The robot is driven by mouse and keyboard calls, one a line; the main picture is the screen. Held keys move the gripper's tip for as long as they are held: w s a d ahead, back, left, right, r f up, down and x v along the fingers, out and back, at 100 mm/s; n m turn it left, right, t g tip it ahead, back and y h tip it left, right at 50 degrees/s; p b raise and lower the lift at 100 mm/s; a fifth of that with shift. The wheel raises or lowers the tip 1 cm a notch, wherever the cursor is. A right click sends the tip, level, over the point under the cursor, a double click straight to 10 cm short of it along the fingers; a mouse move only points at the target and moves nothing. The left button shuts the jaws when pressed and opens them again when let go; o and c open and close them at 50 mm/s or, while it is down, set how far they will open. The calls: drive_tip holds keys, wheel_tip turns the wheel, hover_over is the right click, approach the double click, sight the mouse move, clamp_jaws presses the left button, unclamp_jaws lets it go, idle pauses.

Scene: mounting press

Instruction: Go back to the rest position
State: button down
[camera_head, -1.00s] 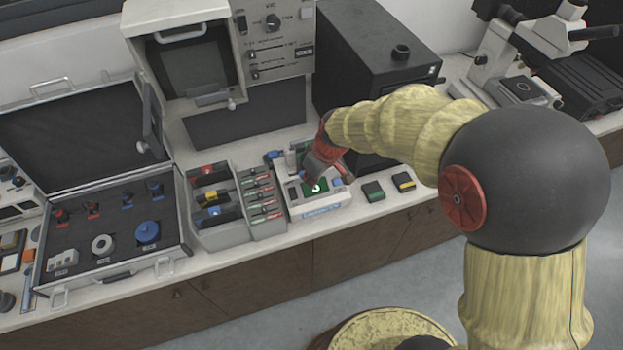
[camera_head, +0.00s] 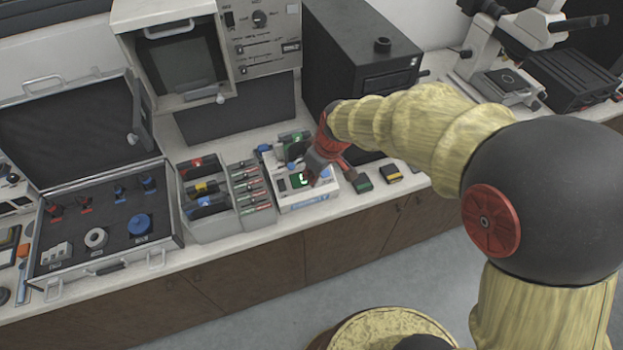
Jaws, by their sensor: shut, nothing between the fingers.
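My gripper (camera_head: 322,166), at the end of my yellow-sleeved arm, hangs over the right part of the white press unit (camera_head: 310,202) on the bench. It is small in view and partly hides the unit. Its fingers appear closed, with nothing visible between them. A lit green display (camera_head: 299,180) shows on the unit's top, left of the gripper. A green piece (camera_head: 296,149) stands behind the display. I cannot tell whether the fingers touch the unit.
A divided grey holder (camera_head: 213,225) with coloured pieces stands left of the unit. An open case (camera_head: 165,240) lies further left. A black box (camera_head: 350,85) rises close behind my arm. Small green (camera_head: 362,184) and yellow-marked (camera_head: 390,173) blocks lie at right. A microscope (camera_head: 505,80) stands far right.

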drive_tip(key=p+v, duration=0.1)
drive_tip(key=v, duration=0.6)
drive_tip(key=shift+s+r, duration=0.25)
drive_tip(key=shift+s, duration=0.05)
drive_tip(key=shift+a, duration=0.1)
drive_tip(key=s+d+r+m+t+h+b, duration=0.1)
drive_tip(key=s+d+r+m, duration=0.3)
drive_tip(key=s, duration=0.6)
drive_tip(key=s+d+r+m+t+h+b, duration=0.1)
drive_tip(key=s+d+r+m, duration=0.3)
drive_tip(key=s+d, duration=0.5)
drive_tip(key=shift+s+d+r+t, duration=0.2)
drive_tip(key=shift+s+r+t, duration=0.25)
drive_tip(key=shift+r, duration=0.95)
